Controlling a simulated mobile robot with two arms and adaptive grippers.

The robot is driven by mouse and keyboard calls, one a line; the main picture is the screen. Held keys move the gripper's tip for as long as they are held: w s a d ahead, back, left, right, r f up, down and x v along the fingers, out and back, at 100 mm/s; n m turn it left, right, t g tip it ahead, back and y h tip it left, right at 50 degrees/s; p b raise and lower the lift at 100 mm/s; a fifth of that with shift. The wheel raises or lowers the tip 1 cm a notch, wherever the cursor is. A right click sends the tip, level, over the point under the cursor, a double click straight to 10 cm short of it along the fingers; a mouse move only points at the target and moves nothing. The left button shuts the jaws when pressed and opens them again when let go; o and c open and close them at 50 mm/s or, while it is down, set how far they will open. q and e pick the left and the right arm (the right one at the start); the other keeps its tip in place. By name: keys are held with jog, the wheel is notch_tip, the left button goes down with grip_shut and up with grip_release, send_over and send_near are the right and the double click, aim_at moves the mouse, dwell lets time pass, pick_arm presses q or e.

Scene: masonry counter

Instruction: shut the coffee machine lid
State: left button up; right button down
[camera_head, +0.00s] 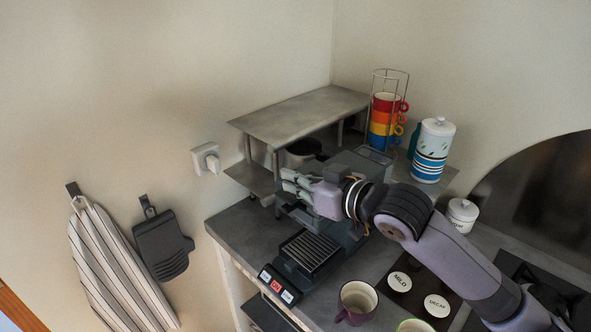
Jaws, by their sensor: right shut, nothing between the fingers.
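The dark grey coffee machine (302,274) stands on the counter in the middle of the view. Its slatted drip tray (311,251) and front buttons face the lower left. My right arm comes in from the right across the machine. My right gripper (288,183) is shut and empty, at the machine's upper part, fingers pointing left. The gripper and wrist hide part of the machine's top, so I cannot tell how far the lid is open or whether the fingers touch it. My left gripper is not in view.
A metal shelf (300,108) stands behind the machine. A rack of coloured cups (384,122) and a striped canister (431,150) are at the back right. A purple mug (357,301) and round MILD (399,282) and DECAF (437,305) labels lie in front, right of the machine.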

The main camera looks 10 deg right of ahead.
jog(key=shift+s+a+f+n, duration=0.1)
jog(key=shift+f+n, duration=0.2)
jog(key=shift+f, duration=0.25)
